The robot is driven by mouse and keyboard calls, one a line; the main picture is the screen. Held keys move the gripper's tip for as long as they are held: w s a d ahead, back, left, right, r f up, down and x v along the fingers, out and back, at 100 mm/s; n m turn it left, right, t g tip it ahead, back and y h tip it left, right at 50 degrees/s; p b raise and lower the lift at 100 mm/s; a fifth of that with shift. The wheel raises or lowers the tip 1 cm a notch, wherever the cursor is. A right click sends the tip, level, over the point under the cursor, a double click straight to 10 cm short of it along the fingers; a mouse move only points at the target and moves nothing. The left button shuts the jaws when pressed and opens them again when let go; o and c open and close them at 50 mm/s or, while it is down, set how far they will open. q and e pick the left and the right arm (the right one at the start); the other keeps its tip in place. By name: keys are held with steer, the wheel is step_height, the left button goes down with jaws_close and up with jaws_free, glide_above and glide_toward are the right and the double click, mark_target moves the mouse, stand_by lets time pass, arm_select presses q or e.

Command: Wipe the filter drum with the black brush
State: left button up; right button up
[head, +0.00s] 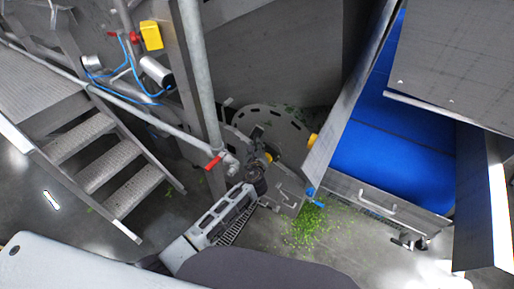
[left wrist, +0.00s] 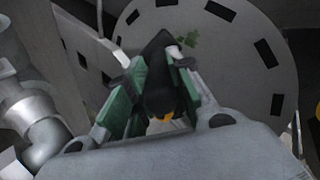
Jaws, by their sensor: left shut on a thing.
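The filter drum (head: 288,122) is a grey round plate with dark slots near its rim, at the centre of the head view. It fills the upper right of the left wrist view (left wrist: 240,75), with a small green leaf bit on its face. My left gripper (head: 257,158) is in front of the drum. In the left wrist view, its green-padded fingers (left wrist: 155,88) are shut on the black brush (left wrist: 158,65), which points toward the drum face. Whether the brush touches the drum, I cannot tell. My right gripper is not in view.
Green scraps (head: 304,228) lie on the floor beside the drum. A blue belt (head: 385,165) in a steel frame is at the right. Metal steps (head: 105,175) stand at the left. A vertical pipe (head: 200,75) and red-handled valve (head: 214,162) are close to my left arm.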

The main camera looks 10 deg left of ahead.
arm_select(q)
steer(key=shift+a, duration=0.1)
steer(key=shift+w+a, duration=0.15)
steer(key=shift+a, duration=0.45)
steer(key=shift+w+a, duration=0.15)
steer(key=shift+a, duration=0.55)
steer(key=shift+w+a, duration=0.15)
steer(key=shift+a, duration=0.35)
steer(key=shift+w+a, duration=0.15)
steer(key=shift+a, duration=0.35)
steer(key=shift+s+f+b, duration=0.15)
steer(key=shift+f+b, duration=0.2)
steer(key=shift+f, duration=0.2)
steer(key=shift+s+d, duration=0.1)
